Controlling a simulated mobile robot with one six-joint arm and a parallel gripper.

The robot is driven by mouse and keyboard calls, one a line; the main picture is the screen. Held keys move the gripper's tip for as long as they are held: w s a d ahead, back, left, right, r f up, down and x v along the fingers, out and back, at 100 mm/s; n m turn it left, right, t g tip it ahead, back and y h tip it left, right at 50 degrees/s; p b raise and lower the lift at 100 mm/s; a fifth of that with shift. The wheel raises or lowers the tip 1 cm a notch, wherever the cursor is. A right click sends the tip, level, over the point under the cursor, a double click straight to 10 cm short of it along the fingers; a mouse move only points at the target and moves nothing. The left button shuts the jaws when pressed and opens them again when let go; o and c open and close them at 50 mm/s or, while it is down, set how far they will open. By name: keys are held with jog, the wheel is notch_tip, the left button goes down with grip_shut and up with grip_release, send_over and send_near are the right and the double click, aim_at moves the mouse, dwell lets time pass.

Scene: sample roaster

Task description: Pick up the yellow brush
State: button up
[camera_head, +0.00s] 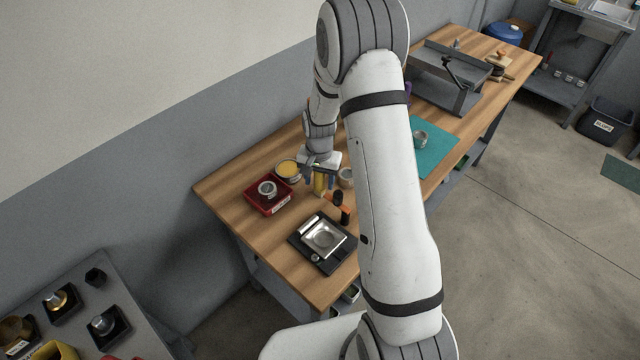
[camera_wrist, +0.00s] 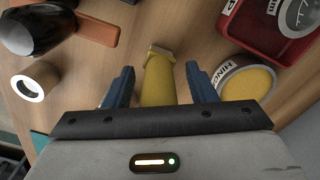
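The yellow brush (camera_wrist: 158,82) shows in the wrist view as a yellow piece with a pale end, between the two blue fingers of my gripper (camera_wrist: 159,72). The fingers are apart, with a gap to the brush on each side. In the head view the yellow brush (camera_head: 319,185) shows below my gripper (camera_head: 319,178), over the wooden bench (camera_head: 225,186). The part of the brush nearest the palm is hidden in the wrist view. Whether it stands or lies is hard to tell.
Close by are a yellow-filled tin (camera_head: 288,168), a red tray (camera_head: 270,207) with a metal cup (camera_head: 267,188), a pale ring-shaped item (camera_head: 346,178) and a black-and-orange item (camera_head: 340,207). A black scale (camera_head: 304,251) sits nearer the front. My arm hides part of the bench.

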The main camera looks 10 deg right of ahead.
jog(key=c, duration=1)
notch_tip(320, 180, up, 10)
jog(key=shift+r+b, duration=0.1)
jog(key=shift+b, duration=0.9)
